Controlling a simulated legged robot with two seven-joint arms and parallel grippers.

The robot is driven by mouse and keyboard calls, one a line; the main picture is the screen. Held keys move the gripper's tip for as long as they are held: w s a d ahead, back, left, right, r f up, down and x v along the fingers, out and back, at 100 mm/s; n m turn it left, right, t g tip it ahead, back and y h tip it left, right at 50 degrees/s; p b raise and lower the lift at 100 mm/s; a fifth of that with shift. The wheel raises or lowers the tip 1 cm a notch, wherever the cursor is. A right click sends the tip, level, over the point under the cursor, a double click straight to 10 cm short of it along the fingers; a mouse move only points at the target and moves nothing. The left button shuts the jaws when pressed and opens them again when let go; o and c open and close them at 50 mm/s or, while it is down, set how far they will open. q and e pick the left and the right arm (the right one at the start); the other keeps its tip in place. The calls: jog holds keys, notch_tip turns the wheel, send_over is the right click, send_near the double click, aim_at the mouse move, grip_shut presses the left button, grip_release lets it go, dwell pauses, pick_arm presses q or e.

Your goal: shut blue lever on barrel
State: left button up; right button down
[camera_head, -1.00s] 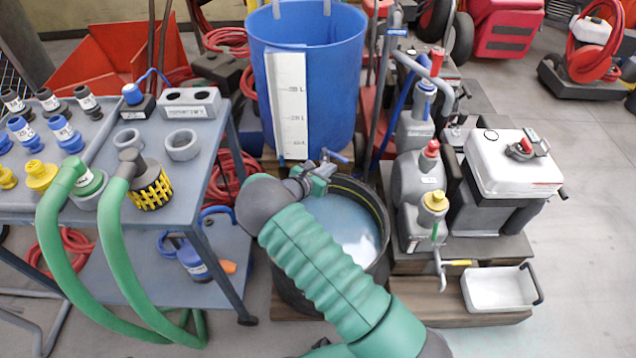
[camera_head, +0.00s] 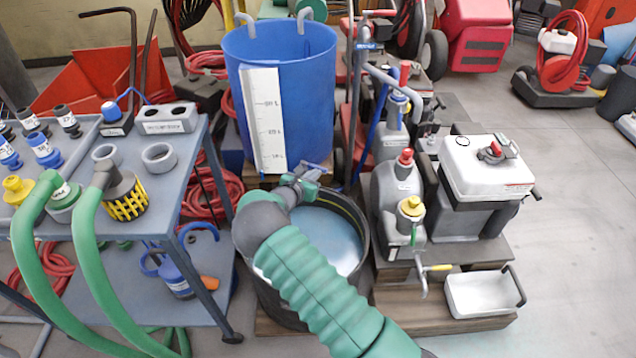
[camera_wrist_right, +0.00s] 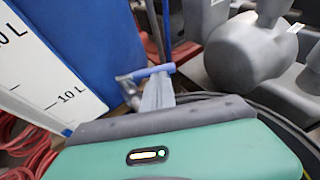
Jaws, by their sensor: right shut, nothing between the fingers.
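The blue barrel (camera_head: 308,110) stands upright behind the black tub, with a white litre scale on its front. Its side also shows in the wrist view (camera_wrist_right: 88,40). The blue lever (camera_wrist_right: 155,72) is a short bar on a grey fitting low on the barrel, lying crosswise just beyond my fingertips. In the head view the lever is mostly hidden by my gripper. My right gripper (camera_head: 310,176) is shut and empty, over the tub's far rim, its fingers pointing at the lever. I cannot tell whether they touch it. My left gripper is not in view.
The black tub (camera_head: 362,215) of pale liquid lies under my right forearm. Grey canisters (camera_head: 390,190) and a white-topped unit (camera_head: 487,168) stand close on the right. A grey cart (camera_head: 205,240) with hoses is on the left. Open floor lies far right.

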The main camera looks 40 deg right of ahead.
aim_at(322, 169)
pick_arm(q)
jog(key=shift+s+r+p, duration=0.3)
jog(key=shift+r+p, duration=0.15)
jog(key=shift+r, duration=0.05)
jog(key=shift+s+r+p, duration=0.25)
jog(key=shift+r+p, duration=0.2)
pick_arm(e)
jog(key=shift+w+d+f, duration=0.1)
jog(key=shift+w+d, duration=0.1)
jog(key=shift+d, duration=1.65)
